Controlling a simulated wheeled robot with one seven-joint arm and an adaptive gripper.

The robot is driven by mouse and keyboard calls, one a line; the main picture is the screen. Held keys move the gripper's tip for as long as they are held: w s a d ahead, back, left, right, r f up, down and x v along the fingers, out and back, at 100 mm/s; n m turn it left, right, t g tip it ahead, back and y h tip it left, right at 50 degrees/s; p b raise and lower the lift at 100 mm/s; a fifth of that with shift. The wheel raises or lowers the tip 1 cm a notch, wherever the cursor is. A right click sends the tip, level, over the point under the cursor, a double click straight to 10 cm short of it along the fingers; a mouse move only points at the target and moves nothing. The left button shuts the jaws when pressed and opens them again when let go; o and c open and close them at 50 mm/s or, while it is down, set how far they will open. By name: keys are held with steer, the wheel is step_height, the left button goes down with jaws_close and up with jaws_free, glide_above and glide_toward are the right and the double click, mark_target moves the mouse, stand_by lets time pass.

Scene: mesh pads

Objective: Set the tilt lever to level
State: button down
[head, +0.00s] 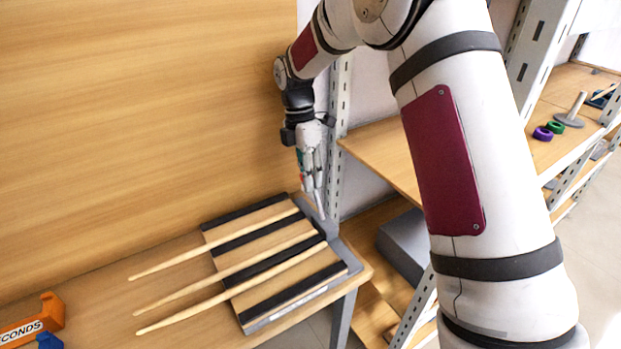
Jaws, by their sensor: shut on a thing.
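A striped board (288,290) with black and wood-coloured bands lies on the table at its right end, on a grey base. A grey block (328,229) stands at the board's far right corner. My gripper (317,200) points down just above this block, shut on a slim pale piece that appears to be the tilt lever. The fingers hide most of the lever, so its exact angle cannot be told. Three long pale tapered sticks (215,290) lie side by side across the board, their thin ends reaching left past its edge.
An orange bin (32,325) marked "SECONDS" and a blue piece (48,341) sit at the table's left. A wooden panel (140,110) rises behind. Shelves (385,150) with a grey box (405,245) and rings (543,133) stand at right.

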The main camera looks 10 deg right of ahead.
steer(key=shift+w+a, duration=0.1)
steer(key=shift+w, duration=0.1)
steer(key=c, duration=1.5)
jaws_free()
steer(key=shift+f, duration=0.1)
steer(key=v, duration=0.7)
steer(key=shift+r, duration=0.3)
